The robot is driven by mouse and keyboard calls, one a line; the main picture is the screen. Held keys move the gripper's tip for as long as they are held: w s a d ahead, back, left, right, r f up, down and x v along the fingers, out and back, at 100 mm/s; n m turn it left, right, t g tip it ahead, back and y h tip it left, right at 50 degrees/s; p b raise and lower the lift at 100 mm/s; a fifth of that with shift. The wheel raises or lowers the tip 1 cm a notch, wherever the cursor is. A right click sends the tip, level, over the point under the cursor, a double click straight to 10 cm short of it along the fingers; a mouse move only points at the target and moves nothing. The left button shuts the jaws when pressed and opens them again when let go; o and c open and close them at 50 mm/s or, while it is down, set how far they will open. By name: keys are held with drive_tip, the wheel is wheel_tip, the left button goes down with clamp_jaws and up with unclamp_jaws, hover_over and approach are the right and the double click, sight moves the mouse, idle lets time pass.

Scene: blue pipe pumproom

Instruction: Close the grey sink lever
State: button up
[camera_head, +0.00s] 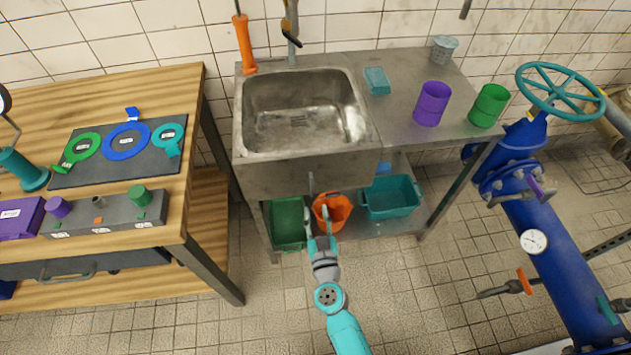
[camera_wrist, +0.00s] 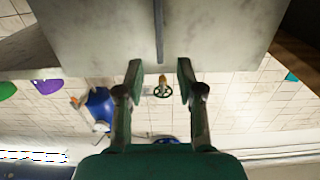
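The steel sink (camera_head: 300,175) stands in the middle of the head view. A small grey lever (camera_head: 311,184) hangs upright on its front panel. In the wrist view a narrow grey bar (camera_wrist: 158,30), which looks like this lever, runs down the pale panel, beyond the fingertips and roughly in line with the gap between them. My gripper (camera_head: 318,226) is in front of the sink, below the lever in the picture. In the wrist view my gripper (camera_wrist: 160,76) has its two fingers apart with nothing held. I cannot tell the exact distance to the lever.
Below the sink are a green bin (camera_head: 288,222), an orange bucket (camera_head: 340,212) and a teal crate (camera_head: 391,197). A wooden workbench (camera_head: 192,140) stands left. Blue piping (camera_head: 548,235) with a teal handwheel (camera_head: 559,91) stands right. The tiled floor in front is clear.

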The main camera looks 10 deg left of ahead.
sight(312, 187)
drive_tip(key=x, duration=1)
drive_tip(key=shift+w, duration=0.2)
clamp_jaws()
